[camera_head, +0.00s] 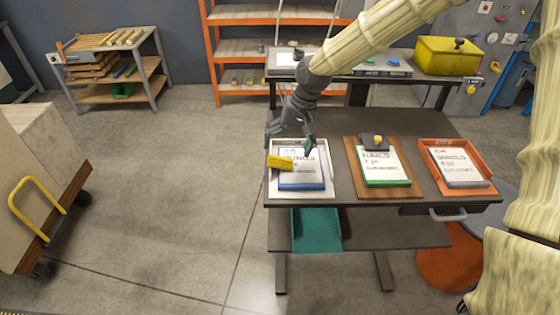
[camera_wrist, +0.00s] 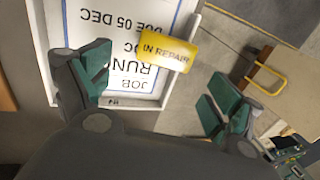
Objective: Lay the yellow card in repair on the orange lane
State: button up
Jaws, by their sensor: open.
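The yellow card (camera_head: 279,162), marked IN REPAIR, lies over the left side of the white tray (camera_head: 303,195) at the left of the table. It partly covers the blue-edged job sheet (camera_head: 302,180) there. In the wrist view the card (camera_wrist: 166,49) lies across the tray wall. My gripper (camera_head: 290,139) is above this tray, its fingers spread and nothing between them. In the wrist view my gripper (camera_wrist: 155,88) shows both green-padded fingers apart, with the card beyond them. The orange tray (camera_head: 470,191) is at the table's right end and holds a job sheet (camera_head: 458,168).
Between the trays a brown board (camera_head: 350,165) bears a green-edged sheet (camera_head: 385,167) and a dark block with a yellow knob (camera_head: 376,140). Behind stands a bench with a yellow box (camera_head: 448,55). A teal tray (camera_head: 316,230) is on the lower shelf.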

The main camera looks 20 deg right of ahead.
aim_at(281, 157)
jog(key=shift+p+x, duration=0.95)
jog(key=shift+x, duration=1.25)
jog(key=shift+w+a, duration=0.1)
jog(key=shift+a, duration=0.05)
jog(key=c, duration=0.9)
jog(key=shift+r, duration=0.15)
jog(key=shift+c, duration=0.3)
